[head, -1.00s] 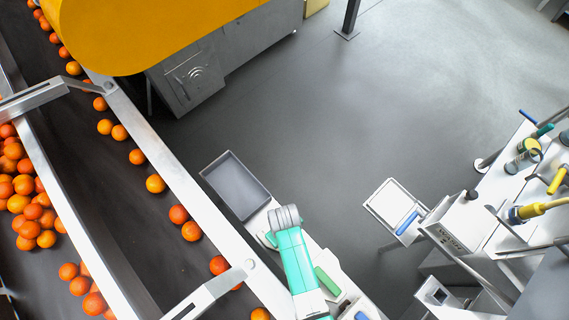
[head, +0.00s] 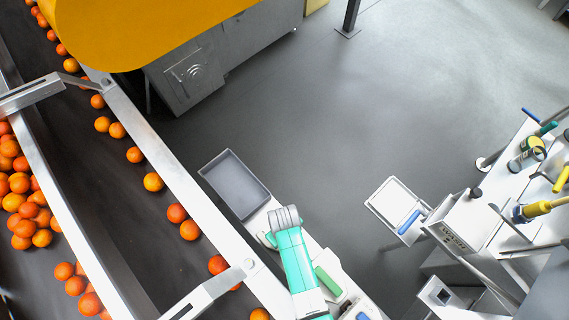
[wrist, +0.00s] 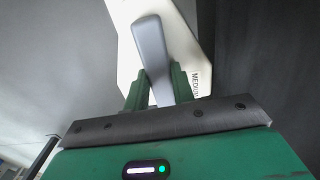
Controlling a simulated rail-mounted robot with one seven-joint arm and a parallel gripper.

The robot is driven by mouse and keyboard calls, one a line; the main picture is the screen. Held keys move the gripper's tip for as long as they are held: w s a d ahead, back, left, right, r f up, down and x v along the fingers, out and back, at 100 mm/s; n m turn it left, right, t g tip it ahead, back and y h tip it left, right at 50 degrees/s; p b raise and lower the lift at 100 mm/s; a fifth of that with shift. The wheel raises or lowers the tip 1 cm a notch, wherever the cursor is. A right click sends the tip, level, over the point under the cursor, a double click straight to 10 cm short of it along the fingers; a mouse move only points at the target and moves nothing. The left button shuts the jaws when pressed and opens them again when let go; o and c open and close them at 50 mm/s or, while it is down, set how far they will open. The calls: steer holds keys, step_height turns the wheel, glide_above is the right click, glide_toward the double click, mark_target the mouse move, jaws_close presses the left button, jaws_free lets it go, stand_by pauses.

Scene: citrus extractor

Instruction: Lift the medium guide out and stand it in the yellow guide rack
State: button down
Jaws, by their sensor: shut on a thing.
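The medium guide (wrist: 130,50) is a white plate with a grey upright handle (wrist: 152,50) and part of the word "MEDIUM" at its edge in the wrist view. The green fingers of my gripper (wrist: 160,88) are shut on the handle. In the head view my teal arm (head: 295,262) reaches over a white bench beside the conveyor and hides most of the gripper and the guide. I cannot tell whether the guide is clear of its seat. I cannot make out a yellow guide rack in either view.
The conveyor (head: 120,190) with oranges runs along the left. A grey tray (head: 235,184) sits beyond my wrist. Green (head: 328,280) and blue blocks lie on the bench beside my arm. A white workstation with tools (head: 480,225) stands at the right. Open floor lies between.

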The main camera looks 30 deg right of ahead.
steer(key=shift+f, duration=0.25)
steer(key=c, duration=1.1)
jaws_free()
step_height(320, 180, up, 8)
steer(key=p, duration=0.4)
steer(key=shift+f, duration=0.1)
